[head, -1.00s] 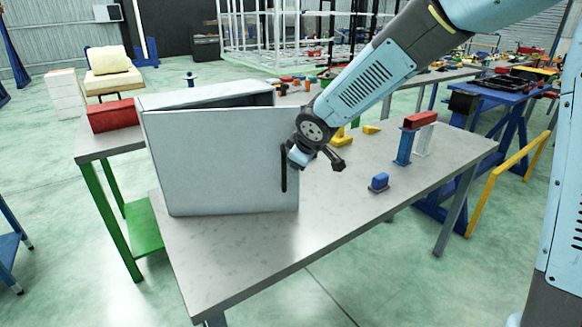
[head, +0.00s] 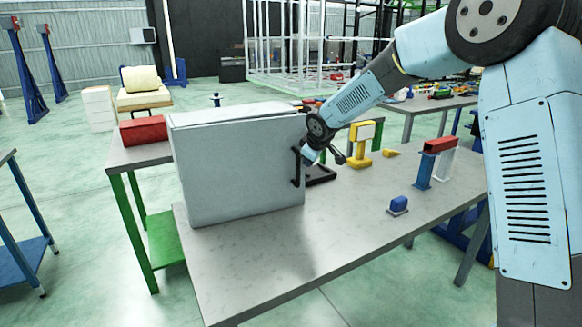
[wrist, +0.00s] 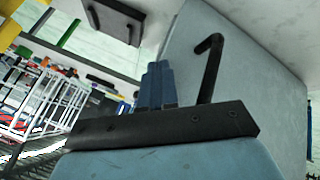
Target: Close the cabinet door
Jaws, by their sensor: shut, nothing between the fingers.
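The grey cabinet (head: 250,112) stands on the near table. Its door (head: 235,170) faces my camera and lies flush or nearly flush with the body; I cannot tell whether a thin gap is left. The black handle (head: 296,167) is at the door's right edge, and it also shows in the wrist view as a bent bar (wrist: 209,68). My gripper (head: 308,157) is by the handle at that right edge. In the wrist view its blue fingers (wrist: 157,84) are together and empty, beside the handle and close to the door panel. Whether they touch the door is unclear.
The grey table (head: 300,250) has free room in front and to the right. A blue block (head: 398,205), a red-topped stand (head: 432,160) and a yellow stand (head: 361,145) stand right of the cabinet. A red box (head: 143,130) is on the left table behind.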

